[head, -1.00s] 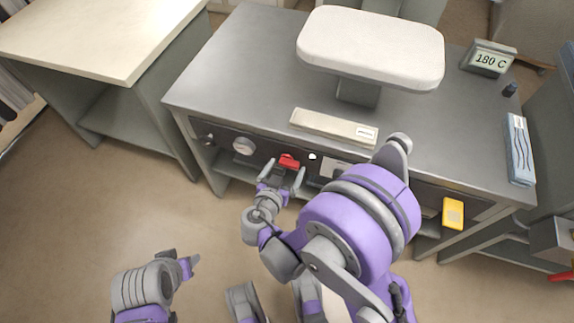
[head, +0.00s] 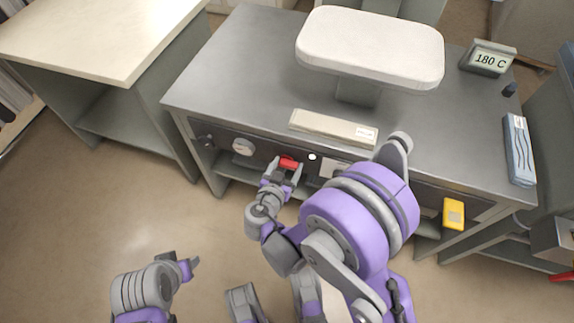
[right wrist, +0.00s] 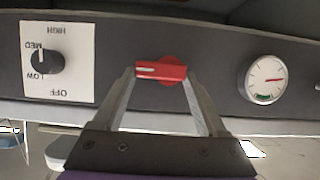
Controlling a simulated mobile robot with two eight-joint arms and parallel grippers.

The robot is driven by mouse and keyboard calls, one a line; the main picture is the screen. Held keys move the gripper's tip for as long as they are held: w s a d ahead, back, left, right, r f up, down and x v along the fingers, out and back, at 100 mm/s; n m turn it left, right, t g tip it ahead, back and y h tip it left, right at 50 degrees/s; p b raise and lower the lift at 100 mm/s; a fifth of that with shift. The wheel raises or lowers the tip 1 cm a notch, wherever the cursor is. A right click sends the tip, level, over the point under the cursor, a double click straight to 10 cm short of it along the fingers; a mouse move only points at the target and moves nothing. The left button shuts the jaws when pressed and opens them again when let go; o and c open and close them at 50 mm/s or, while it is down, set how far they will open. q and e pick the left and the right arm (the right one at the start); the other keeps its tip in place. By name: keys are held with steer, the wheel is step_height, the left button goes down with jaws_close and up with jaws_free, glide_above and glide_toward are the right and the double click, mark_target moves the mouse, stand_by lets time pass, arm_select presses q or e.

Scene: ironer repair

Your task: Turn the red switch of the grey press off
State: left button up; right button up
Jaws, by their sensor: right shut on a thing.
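The grey press (head: 215,75) has a dark front panel with the red switch (head: 288,162) on it. In the right wrist view, the red switch (right wrist: 174,72) is a bar lying level, with a white mark at its left end. My right gripper (head: 285,168) is at the panel, its two fingers shut on the ends of the switch bar; it also shows in the right wrist view (right wrist: 161,80). My left gripper (head: 183,264) hangs low at the left, away from the press. Its jaw opening is not clear.
Beside the switch are a round gauge (right wrist: 265,78) and a HIGH-MED-LOW-OFF dial (right wrist: 47,62). A white padded board (head: 370,45) and a 180 C display (head: 488,58) stand on top. A yellow device (head: 453,213) is on the front. A pale table (head: 95,40) stands left.

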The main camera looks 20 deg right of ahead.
steer(key=shift+n, duration=0.3)
steer(key=shift+w+a+r+n+g+h, duration=0.15)
steer(key=shift+n+g+h, duration=0.1)
steer(key=shift+n+h, duration=0.2)
steer(key=shift+w+a+f+n+g+h, duration=0.1)
steer(key=shift+n+g+h, duration=0.15)
steer(key=shift+n+h, duration=0.15)
steer(key=n, duration=0.1)
steer(key=n+h+b, duration=0.1)
steer(key=shift+w+a+n+g+h, duration=0.15)
steer(key=shift+a+n+g+h, duration=0.1)
steer(key=shift+n+g, duration=0.1)
steer(key=n+h, duration=0.1)
steer(key=n+b, duration=0.1)
steer(key=n, duration=0.1)
steer(key=n+h+b, duration=0.1)
steer(key=shift+w+a+n+h, duration=0.25)
steer(key=shift+a+n+h, duration=0.05)
steer(key=shift+a+n, duration=0.1)
steer(key=shift+w+a+f+n+h+b, duration=0.15)
steer(key=shift+n+h+b, duration=0.3)
steer(key=shift+n, duration=0.4)
steer(key=shift+a+f+n+h+b, duration=0.1)
steer(key=shift+n+h+b, duration=0.35)
steer(key=shift+n, duration=0.4)
steer(key=o, duration=1.3)
